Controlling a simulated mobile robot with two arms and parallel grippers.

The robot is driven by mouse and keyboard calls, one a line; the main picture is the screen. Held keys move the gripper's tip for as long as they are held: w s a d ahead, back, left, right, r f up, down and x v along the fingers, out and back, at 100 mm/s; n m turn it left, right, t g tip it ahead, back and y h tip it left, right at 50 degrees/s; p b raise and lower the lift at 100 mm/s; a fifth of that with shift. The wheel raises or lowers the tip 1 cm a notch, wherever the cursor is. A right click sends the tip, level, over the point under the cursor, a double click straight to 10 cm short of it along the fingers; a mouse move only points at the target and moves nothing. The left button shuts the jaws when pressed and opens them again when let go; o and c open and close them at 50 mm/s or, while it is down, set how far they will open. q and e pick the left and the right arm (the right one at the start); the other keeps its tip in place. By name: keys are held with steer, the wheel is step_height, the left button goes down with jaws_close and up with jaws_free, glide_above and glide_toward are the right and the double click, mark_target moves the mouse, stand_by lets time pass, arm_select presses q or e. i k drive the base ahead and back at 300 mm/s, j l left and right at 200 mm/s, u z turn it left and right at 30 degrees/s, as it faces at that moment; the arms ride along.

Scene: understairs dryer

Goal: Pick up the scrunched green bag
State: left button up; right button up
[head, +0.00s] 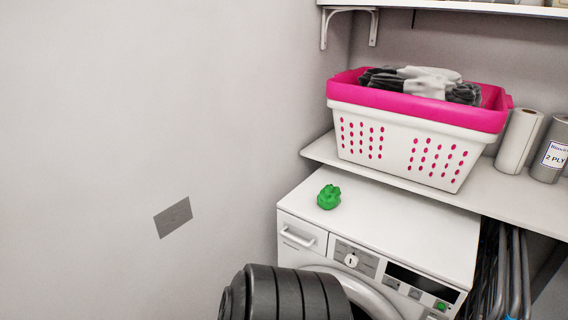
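The scrunched green bag (329,197) is a small bright green lump. It rests on the white top of the dryer (390,228), near the top's left end. Nothing covers it in the head view. A dark ribbed rounded part of my own body shows at the bottom of the view, in front of the dryer. Neither of my grippers is visible.
A white and pink laundry basket (400,143) holding grey and white cloth stands on a shelf (487,200) behind and above the dryer top. Paper rolls (519,141) stand right of it. A wall (150,120) closes the left side. The dryer top around the bag is clear.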

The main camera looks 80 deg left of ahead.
mark_target(328, 198)
steer(key=u, duration=2.3)
steer(key=i+l+u, duration=0.1)
steer(key=i+l, duration=0.4)
steer(key=i, duration=0.2)
